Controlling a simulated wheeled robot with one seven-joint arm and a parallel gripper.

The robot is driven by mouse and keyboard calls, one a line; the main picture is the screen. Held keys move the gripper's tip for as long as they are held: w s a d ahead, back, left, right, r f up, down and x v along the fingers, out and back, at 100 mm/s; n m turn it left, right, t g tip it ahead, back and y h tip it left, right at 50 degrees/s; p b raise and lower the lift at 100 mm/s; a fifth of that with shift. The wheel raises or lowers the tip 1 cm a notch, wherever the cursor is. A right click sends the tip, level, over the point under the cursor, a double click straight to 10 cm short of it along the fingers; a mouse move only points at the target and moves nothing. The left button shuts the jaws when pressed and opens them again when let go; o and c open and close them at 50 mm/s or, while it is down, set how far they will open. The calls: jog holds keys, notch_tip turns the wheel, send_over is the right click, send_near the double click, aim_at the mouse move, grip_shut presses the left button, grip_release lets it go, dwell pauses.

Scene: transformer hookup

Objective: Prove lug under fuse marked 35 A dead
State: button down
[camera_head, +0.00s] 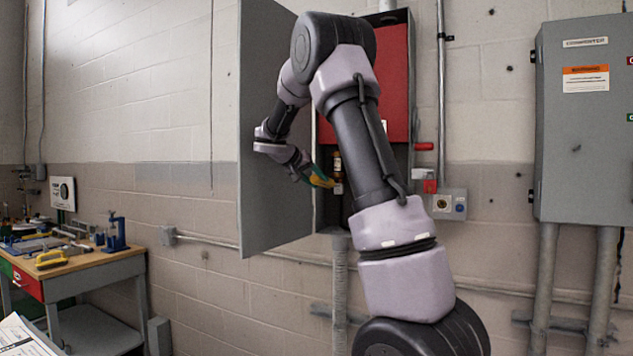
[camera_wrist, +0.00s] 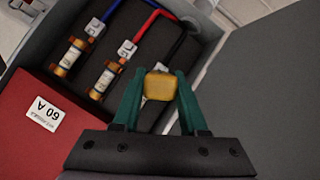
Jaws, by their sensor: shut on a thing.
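My gripper (camera_wrist: 158,100) has green fingers shut on a yellow block-shaped tool (camera_wrist: 160,86), held in front of the open box's compartment. In the head view my gripper (camera_head: 318,178) is at the box's lower opening. Two fuses with pale labels show, a left fuse (camera_wrist: 70,57) and a middle fuse (camera_wrist: 107,78); their ratings are unreadable. A lug with a blue cable (camera_wrist: 96,27) and a lug with a red cable (camera_wrist: 127,49) sit at their ends. A black cable (camera_wrist: 184,47) runs toward the spot behind the yellow tool, which hides any third fuse. Contact with a lug cannot be told.
A red cover (camera_wrist: 25,95) labelled 60 A (camera_wrist: 42,113) adjoins the fuses. The grey box door (camera_head: 275,130) stands open at left. A closed grey cabinet (camera_head: 580,130) hangs at right. A workbench (camera_head: 95,265) with tools stands at far left.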

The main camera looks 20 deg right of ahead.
jog(key=shift+w+d, duration=0.3)
jog(key=shift+d, duration=0.1)
dwell(1.0)
jog(key=s+a, duration=0.4)
jog(key=a, duration=0.1)
jog(key=shift+s+a, duration=0.15)
jog(key=shift+a, duration=0.15)
dwell(0.4)
